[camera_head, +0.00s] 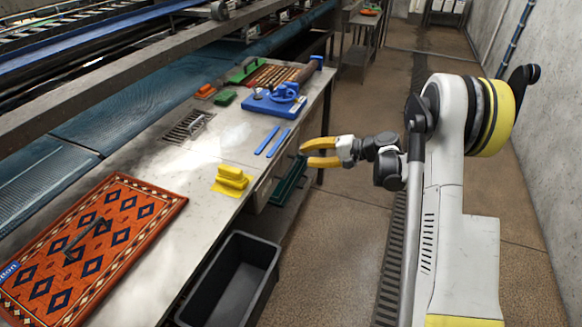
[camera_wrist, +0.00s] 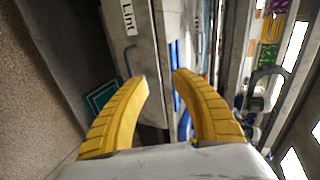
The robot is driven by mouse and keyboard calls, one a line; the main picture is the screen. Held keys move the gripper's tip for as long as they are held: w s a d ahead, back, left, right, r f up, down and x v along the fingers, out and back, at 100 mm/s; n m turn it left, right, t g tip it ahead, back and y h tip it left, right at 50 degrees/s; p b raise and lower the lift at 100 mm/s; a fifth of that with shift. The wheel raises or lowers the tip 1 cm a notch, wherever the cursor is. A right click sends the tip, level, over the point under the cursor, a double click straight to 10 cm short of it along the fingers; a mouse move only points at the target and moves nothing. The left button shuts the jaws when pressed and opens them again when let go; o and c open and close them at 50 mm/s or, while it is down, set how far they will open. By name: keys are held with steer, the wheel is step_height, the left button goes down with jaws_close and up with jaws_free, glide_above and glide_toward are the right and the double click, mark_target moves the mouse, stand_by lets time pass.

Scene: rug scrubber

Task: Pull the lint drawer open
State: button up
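In the wrist view a pale grey front with a "Lint" label (camera_wrist: 128,18) is at the upper left, beyond my fingertips. I take it as the lint drawer; whether it stands out of its housing I cannot tell. In the head view a pale front below the table edge (camera_head: 262,190) may be this drawer, but its label is not readable. My gripper (camera_head: 306,153) is open and empty, to the right of the table's long edge. It also shows in the wrist view (camera_wrist: 162,76), with clear space between its yellow fingers, apart from the drawer.
The metal table (camera_head: 215,145) carries a patterned rug (camera_head: 90,250), a yellow block (camera_head: 231,181), blue strips (camera_head: 272,141) and a blue tool (camera_head: 275,98). A black bin (camera_head: 232,280) stands by its front. A dark green tray (camera_head: 290,183) is low beside it. The floor behind my gripper is open.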

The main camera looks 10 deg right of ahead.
steer(key=t+y, duration=0.1)
steer(key=y, duration=0.1)
glide_toward(290, 168)
steer(key=shift+m, duration=0.3)
steer(key=b+x, duration=0.1)
steer(key=x, duration=0.2)
steer(key=b+x, duration=0.2)
steer(key=x, duration=0.2)
steer(key=b+x, duration=0.1)
steer(key=x, duration=0.2)
steer(key=shift+w+d+f, duration=0.15)
steer(key=shift+w+f, duration=0.15)
steer(key=shift+w, duration=0.05)
steer(key=shift+c, duration=0.5)
jaws_close()
